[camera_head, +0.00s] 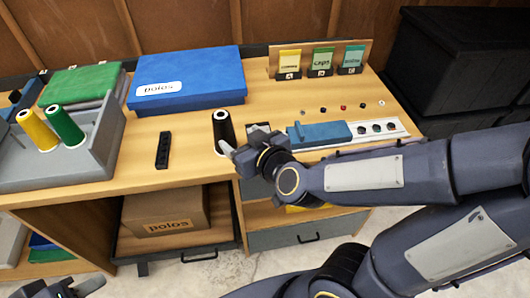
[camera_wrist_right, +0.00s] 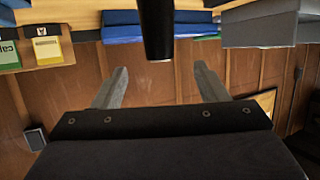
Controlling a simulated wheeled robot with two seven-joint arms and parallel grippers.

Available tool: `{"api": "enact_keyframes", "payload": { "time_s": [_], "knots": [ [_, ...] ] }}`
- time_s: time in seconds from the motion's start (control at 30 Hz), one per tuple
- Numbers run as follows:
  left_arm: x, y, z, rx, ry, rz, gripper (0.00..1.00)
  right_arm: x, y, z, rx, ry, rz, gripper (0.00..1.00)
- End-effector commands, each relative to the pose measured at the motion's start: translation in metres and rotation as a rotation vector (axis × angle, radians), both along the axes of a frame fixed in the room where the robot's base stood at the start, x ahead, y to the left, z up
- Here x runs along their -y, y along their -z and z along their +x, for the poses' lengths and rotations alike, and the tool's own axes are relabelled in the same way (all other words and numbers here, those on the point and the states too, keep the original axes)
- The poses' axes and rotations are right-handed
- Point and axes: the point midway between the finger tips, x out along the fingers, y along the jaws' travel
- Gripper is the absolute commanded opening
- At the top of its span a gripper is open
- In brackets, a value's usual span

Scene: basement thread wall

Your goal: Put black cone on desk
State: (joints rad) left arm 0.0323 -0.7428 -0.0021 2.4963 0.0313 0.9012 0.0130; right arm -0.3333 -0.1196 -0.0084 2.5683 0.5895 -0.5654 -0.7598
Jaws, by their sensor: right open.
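The black cone (camera_head: 222,130) stands upright at the desk's front part, with a pale top. My right gripper (camera_head: 228,150) is at the cone's near side, low in front of it, and hides part of its base. In the right wrist view, which looks upside down, the black cone (camera_wrist_right: 156,30) lies between the lines of the two spread fingers (camera_wrist_right: 160,75), just beyond their tips, with no visible contact. The wooden desk (camera_head: 185,180) is under the cone. My left gripper (camera_head: 75,290) shows only partly at the bottom left edge.
A grey tray (camera_head: 80,165) holds a yellow cone (camera_head: 37,130) and a green cone (camera_head: 65,128). A black slotted bar (camera_head: 163,150) lies left of the black cone. A blue box (camera_head: 187,80) is behind. A blue block (camera_head: 320,134) is at right. Some bare desk surrounds the bar.

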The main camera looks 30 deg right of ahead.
Motion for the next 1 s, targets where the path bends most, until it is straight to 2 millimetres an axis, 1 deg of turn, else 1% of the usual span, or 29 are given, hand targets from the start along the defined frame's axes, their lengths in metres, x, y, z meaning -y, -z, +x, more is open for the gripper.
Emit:
{"api": "enact_keyframes", "payload": {
  "time_s": [0.07, 0.17, 0.27, 0.37, 0.5, 0.6, 0.7, 0.8, 1.0],
  "knots": [
    [0.0, 0.0, 0.0, 0.0, 0.0, 0.0, 0.36, 0.0, -0.001, -0.002, -0.011, -0.012, 0.025, 0.67],
    [0.0, 0.0, 0.0, 0.0, 0.0, 0.0, 0.36, -0.002, -0.004, -0.011, -0.059, -0.056, 0.101, 0.67],
    [0.0, 0.0, 0.0, 0.0, 0.0, 0.0, 0.36, -0.002, -0.007, -0.031, -0.158, -0.111, 0.197, 0.67],
    [0.0, 0.0, 0.0, 0.0, 0.0, 0.0, 0.36, 0.004, -0.002, -0.062, -0.303, -0.138, 0.268, 0.67],
    [0.0, 0.0, 0.0, 0.0, 0.0, 0.0, 0.36, 0.021, 0.011, -0.11, -0.518, -0.096, 0.314, 0.67],
    [0.0, 0.0, 0.0, 0.0, 0.0, 0.0, 0.36, 0.034, 0.019, -0.14, -0.641, -0.038, 0.326, 0.67],
    [0.0, 0.0, 0.0, 0.0, 0.0, 0.0, 0.36, 0.042, 0.024, -0.159, -0.718, 0.009, 0.333, 0.67],
    [0.0, 0.0, 0.0, 0.0, 0.0, 0.0, 0.36, 0.046, 0.027, -0.167, -0.751, 0.031, 0.335, 0.67],
    [0.0, 0.0, 0.0, 0.0, 0.0, 0.0, 0.36, 0.046, 0.027, -0.168, -0.756, 0.031, 0.334, 0.67]
  ]
}}
